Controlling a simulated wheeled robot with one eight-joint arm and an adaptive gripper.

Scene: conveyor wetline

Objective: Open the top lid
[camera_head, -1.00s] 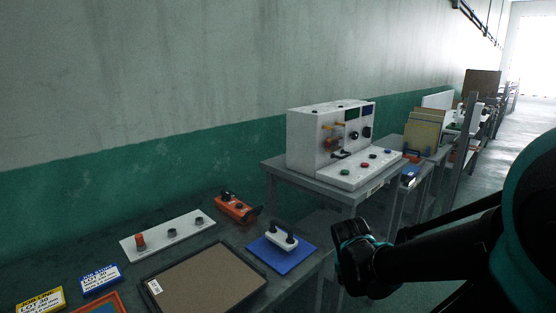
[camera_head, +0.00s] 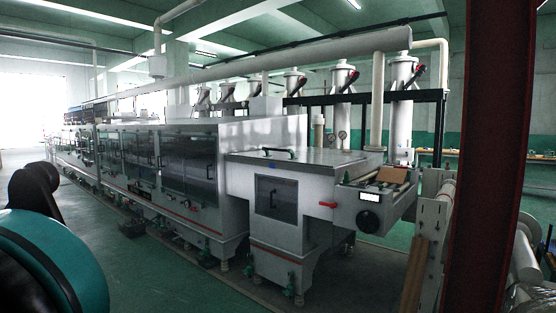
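The top lid (camera_head: 325,158) is a flat grey panel on top of the lower end section of a long wet-line machine (camera_head: 262,238). It looks shut, lying level on the box. A dark bar handle (camera_head: 279,150) stands on the lid toward its left side. A front door with a dark window (camera_head: 277,198) is below it on the same section. Only a teal and black part of my arm shows at the lower left, well apart from the machine. My gripper is not in view.
A dark red column (camera_head: 492,150) stands at the near right. Green floor (camera_head: 165,275) in front is mostly clear.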

